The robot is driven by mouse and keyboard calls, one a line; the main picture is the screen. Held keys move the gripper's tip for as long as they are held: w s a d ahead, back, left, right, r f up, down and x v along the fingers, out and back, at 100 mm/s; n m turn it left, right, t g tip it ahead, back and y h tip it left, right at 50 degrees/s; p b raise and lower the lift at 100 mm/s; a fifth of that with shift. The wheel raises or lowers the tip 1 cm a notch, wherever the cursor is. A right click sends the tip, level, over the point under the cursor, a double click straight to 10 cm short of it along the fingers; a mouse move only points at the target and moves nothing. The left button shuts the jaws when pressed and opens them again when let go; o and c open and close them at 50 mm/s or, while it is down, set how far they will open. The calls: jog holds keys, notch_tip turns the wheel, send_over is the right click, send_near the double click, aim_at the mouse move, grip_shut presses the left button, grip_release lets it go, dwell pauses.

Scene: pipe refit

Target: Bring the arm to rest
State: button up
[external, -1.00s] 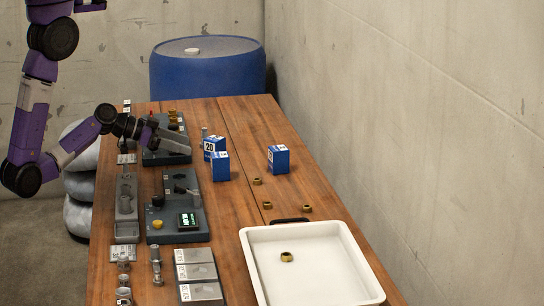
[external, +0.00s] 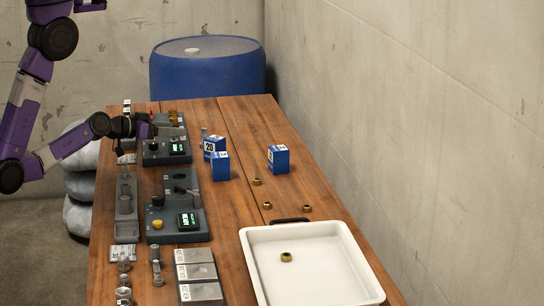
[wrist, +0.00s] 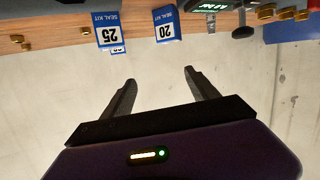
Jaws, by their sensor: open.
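My gripper (external: 148,128) is over the far left part of the wooden table, near the far grey test unit (external: 165,155). In the external view it is small and foreshortened. In the wrist view its two fingers (wrist: 160,85) are spread wide with nothing between them, against the bare wall. The wrist picture looks upside down, with the table edge along its top.
A near grey unit (external: 175,238), loose brass rings (external: 257,181) and a white tray (external: 250,265) are on the table. A blue barrel (external: 207,75) stands behind.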

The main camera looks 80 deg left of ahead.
jog(key=s+d+r+m+h, duration=0.1)
jog(key=s+d+m+h, duration=0.1)
jog(key=s+d, duration=0.6)
jog(key=s+d+m+h, duration=0.3)
jog(key=s+d, duration=0.5)
jog(key=d, duration=0.4)
jog(key=shift+d+r+t+h, duration=0.35)
jog(key=shift+d+t+h, duration=0.05)
jog(key=shift+h, duration=0.1)
jog(key=shift+o, duration=0.4)
